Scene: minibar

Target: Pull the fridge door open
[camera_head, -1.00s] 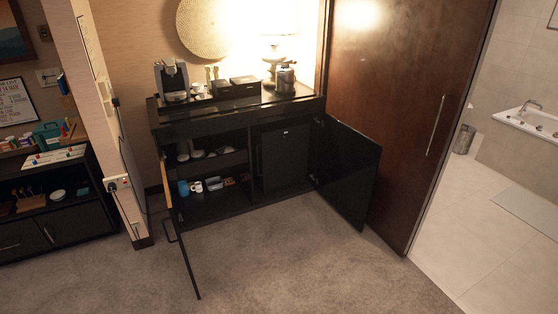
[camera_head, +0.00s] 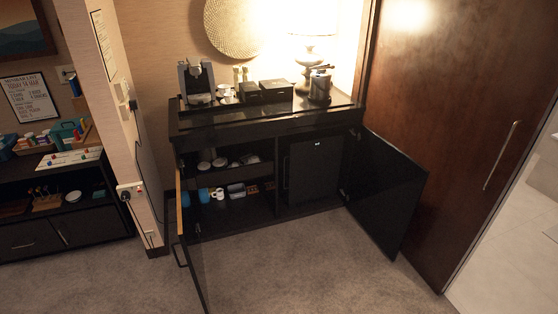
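The fridge door (camera_head: 315,168) is a dark panel with a small light mark near its top, in the right half of the black minibar cabinet (camera_head: 215,128). It looks shut. A slim vertical handle (camera_head: 285,172) shows at its left edge. The right cabinet door (camera_head: 388,195) stands swung open to the right of the fridge. The left cabinet door (camera_head: 190,245) also stands open, toward me. Neither of my grippers is in view.
Cups and small items sit on the left compartment's shelves. A coffee machine (camera_head: 197,84), black boxes (camera_head: 265,91), an ice bucket (camera_head: 320,85) and a lamp (camera_head: 311,45) stand on top. Carpet (camera_head: 310,270) in front is clear between the open doors.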

